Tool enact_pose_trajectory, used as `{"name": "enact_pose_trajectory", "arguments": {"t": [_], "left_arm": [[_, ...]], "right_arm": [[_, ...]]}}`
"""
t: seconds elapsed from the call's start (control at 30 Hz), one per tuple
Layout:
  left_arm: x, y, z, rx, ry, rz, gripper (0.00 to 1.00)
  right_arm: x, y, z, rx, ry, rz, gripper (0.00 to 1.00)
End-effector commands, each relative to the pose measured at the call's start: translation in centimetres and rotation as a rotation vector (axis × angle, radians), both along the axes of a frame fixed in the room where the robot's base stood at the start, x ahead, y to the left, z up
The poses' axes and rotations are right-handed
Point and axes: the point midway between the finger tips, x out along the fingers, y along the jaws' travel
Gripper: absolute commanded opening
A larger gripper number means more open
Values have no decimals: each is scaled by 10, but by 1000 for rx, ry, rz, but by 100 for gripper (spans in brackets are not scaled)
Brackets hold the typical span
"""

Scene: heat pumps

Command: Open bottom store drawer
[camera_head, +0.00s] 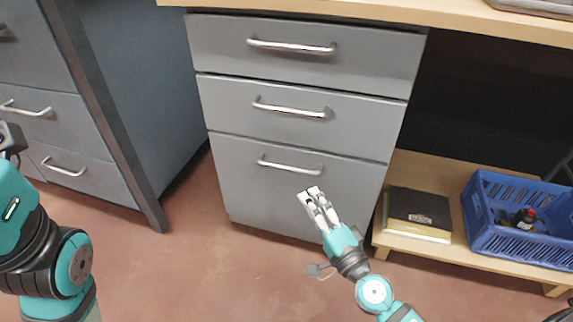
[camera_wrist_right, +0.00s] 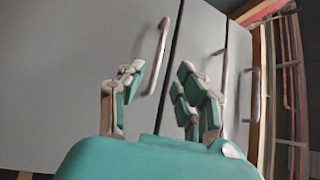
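The grey drawer unit has three drawers, all shut. The bottom drawer (camera_head: 260,200) is the tallest, with a curved metal handle (camera_head: 290,165) near its top edge. In the right wrist view, turned sideways, the bottom drawer's handle (camera_wrist_right: 158,55) shows beyond the left finger. My right gripper (camera_head: 312,194) is in front of the bottom drawer, below and slightly right of its handle in the head view. In the right wrist view my right gripper (camera_wrist_right: 157,88) has its fingers apart, with nothing between them. My left arm is at the left edge; its fingers are not seen.
A wooden worktop (camera_head: 400,12) lies above the drawers. A low wooden shelf (camera_head: 440,255) at the right holds a dark box (camera_head: 418,208) and a blue crate (camera_head: 500,238). Another drawer unit (camera_head: 60,130) stands left. Red floor (camera_head: 190,270) is open in front.

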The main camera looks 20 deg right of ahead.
Motion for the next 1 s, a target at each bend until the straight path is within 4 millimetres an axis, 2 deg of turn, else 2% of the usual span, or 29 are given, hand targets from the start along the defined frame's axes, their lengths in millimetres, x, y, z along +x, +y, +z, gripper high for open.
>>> {"name": "enact_pose_trajectory", "arguments": {"t": [0.03,0.3,0.5,0.7,0.97,1.0], "left_arm": [[4,0,2,0,18,0,33],[14,1,-6,-4,65,-3,33],[16,2,-9,-5,79,-4,33],[16,2,-10,-5,82,-4,33],[16,2,-11,-6,82,-4,33],[16,2,-11,-6,82,-4,33]], "right_arm": [[13,2,7,3,-3,-2,34],[69,14,12,0,-1,-1,34],[99,20,14,-1,0,0,34],[111,23,15,-1,1,0,34],[111,23,15,-1,1,0,34],[111,23,15,-1,1,0,30]]}}
